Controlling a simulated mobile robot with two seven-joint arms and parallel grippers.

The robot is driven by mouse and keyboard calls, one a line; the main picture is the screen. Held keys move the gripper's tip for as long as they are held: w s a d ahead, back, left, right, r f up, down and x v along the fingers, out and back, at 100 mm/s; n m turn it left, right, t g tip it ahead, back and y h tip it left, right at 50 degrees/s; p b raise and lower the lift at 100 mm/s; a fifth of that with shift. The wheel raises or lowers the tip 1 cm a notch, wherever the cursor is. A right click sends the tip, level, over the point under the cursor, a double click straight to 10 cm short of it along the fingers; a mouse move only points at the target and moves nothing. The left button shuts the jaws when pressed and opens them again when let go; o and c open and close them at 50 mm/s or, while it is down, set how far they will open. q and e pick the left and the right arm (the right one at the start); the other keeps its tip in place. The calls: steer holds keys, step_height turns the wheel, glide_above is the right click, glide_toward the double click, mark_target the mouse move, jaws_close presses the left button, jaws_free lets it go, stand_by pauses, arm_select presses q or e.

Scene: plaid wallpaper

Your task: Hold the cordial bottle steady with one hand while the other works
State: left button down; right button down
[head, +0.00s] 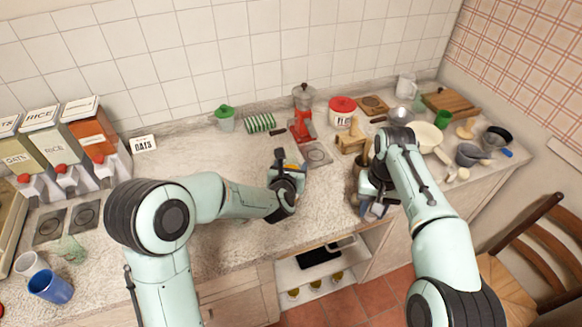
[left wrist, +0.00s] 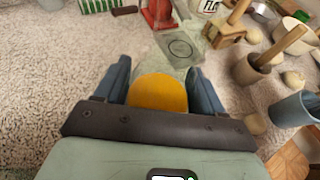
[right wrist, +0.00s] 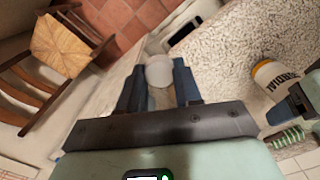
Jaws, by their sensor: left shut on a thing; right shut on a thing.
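The cordial bottle (right wrist: 275,76) has a white label with dark lettering and yellow parts in the right wrist view. In the left wrist view its yellow-orange part (left wrist: 158,93) sits between the fingers of my left gripper (left wrist: 158,88). My left gripper, also in the head view (head: 289,172), is shut on the bottle above the counter. My right gripper (right wrist: 158,88) is shut on a pale, round-ended thing (right wrist: 159,70); I cannot tell what it is. In the head view my right gripper (head: 374,208) is over the counter's front edge, and its fingers are largely hidden by the arm.
A red grinder (head: 302,128), a green striped thing (head: 259,123) and a red-lidded tin (head: 342,113) stand behind. Pots and bowls crowd the right. Dispensers (head: 90,130) stand at left, with a blue cup (head: 50,287) in front. The counter's middle left is clear.

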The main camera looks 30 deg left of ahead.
arm_select(q)
steer(key=shift+c, duration=0.6)
jaws_free()
steer(key=shift+s, duration=0.1)
